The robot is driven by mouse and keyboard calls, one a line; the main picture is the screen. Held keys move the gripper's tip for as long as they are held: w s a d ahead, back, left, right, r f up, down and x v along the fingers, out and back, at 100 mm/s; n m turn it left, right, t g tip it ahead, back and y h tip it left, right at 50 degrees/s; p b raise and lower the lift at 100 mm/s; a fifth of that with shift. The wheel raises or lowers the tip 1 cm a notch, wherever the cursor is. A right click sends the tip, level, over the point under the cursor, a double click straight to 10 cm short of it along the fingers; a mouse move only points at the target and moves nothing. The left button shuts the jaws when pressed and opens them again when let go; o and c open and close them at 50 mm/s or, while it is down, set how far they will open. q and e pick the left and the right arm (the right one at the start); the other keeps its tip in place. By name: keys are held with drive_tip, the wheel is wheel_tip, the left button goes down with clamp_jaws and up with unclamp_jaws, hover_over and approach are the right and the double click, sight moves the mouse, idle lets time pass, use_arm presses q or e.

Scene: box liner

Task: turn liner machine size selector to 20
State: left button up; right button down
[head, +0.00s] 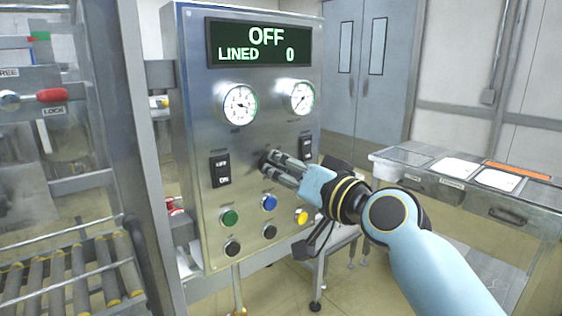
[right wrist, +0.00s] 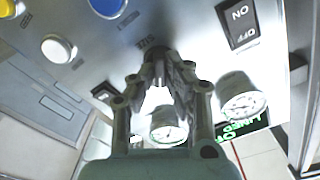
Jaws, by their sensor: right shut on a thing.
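The liner machine's steel control panel (head: 200,60) fills the middle of the head view. Its dark size selector knob (head: 264,158) is at the panel's centre, mostly hidden by my right gripper (head: 273,163). In the right wrist view the fingertips (right wrist: 157,72) close around the dark selector knob (right wrist: 153,54), beside a small partly readable label. The selector's setting cannot be read. My right gripper is shut on it. My left gripper is not in view.
The display (head: 258,44) reads OFF and LINED 0. Two gauges, rocker switches (head: 221,170) and several coloured buttons (head: 269,202) surround the knob. A roller conveyor (head: 70,275) lies left; a steel bench (head: 470,185) stands right.

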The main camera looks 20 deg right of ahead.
drive_tip(key=shift+f+m+p, duration=0.1)
drive_tip(key=shift+m+p, duration=0.3)
drive_tip(key=shift+m, duration=0.7)
drive_tip(key=c, duration=1.4)
unclamp_jaws()
drive_tip(key=shift+o, duration=0.2)
drive_tip(key=v, duration=1.2)
